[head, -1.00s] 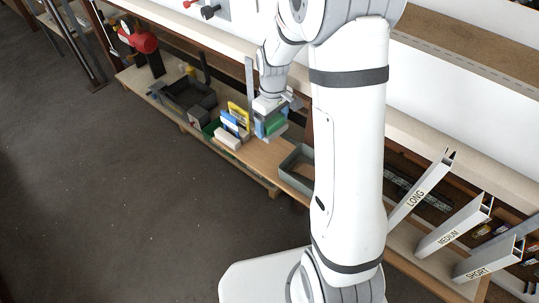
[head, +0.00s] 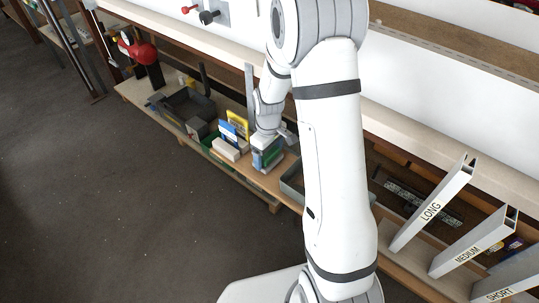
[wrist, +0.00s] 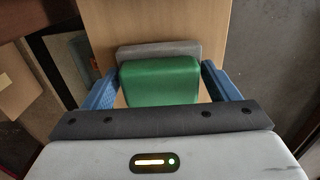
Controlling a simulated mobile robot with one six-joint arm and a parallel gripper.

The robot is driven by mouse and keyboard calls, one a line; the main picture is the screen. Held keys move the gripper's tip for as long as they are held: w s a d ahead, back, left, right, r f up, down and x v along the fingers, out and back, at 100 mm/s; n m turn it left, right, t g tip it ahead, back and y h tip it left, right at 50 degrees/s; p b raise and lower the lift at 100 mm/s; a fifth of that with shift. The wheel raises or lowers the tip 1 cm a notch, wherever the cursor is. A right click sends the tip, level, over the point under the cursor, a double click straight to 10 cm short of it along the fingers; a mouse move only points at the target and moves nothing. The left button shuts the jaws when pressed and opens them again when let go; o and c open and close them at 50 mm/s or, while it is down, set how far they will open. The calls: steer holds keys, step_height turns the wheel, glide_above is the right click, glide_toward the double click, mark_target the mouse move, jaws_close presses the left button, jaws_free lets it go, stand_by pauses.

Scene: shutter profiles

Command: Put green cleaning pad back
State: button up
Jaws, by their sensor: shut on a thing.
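The green cleaning pad (wrist: 160,82) is a green block with a grey layer along its far side in the wrist view. My gripper (wrist: 161,75) has its two blue fingers on either side of the pad and is shut on it. In the head view my gripper (head: 267,150) is low over the wooden shelf, with the pad (head: 270,158) between its fingers, right of a group of boxes. The pad's underside is hidden, so I cannot tell whether it touches the shelf.
Left of my gripper stand a white block (head: 225,149), a blue-and-white box (head: 230,133) and a yellow box (head: 238,121). A grey tray (head: 291,183) is to the right, partly behind my arm. A dark bin (head: 188,106) is farther left.

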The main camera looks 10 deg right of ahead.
mark_target(269, 152)
steer(key=shift+f, duration=0.15)
steer(key=shift+f, duration=0.15)
steer(key=o, duration=0.8)
step_height(269, 152, up, 11)
steer(key=p, duration=0.2)
steer(key=s+r+m, duration=0.2)
steer(key=s+r, duration=0.1)
steer(key=s, duration=0.4)
steer(key=s+r+m+t, duration=0.1)
steer(key=s+r+m, duration=0.1)
steer(key=s+r, duration=0.2)
steer(key=s+r+m, duration=0.3)
steer(key=s+r, duration=0.1)
steer(key=s, duration=0.5)
steer(key=shift+s+r+t, duration=0.25)
steer(key=shift+s+t, duration=0.15)
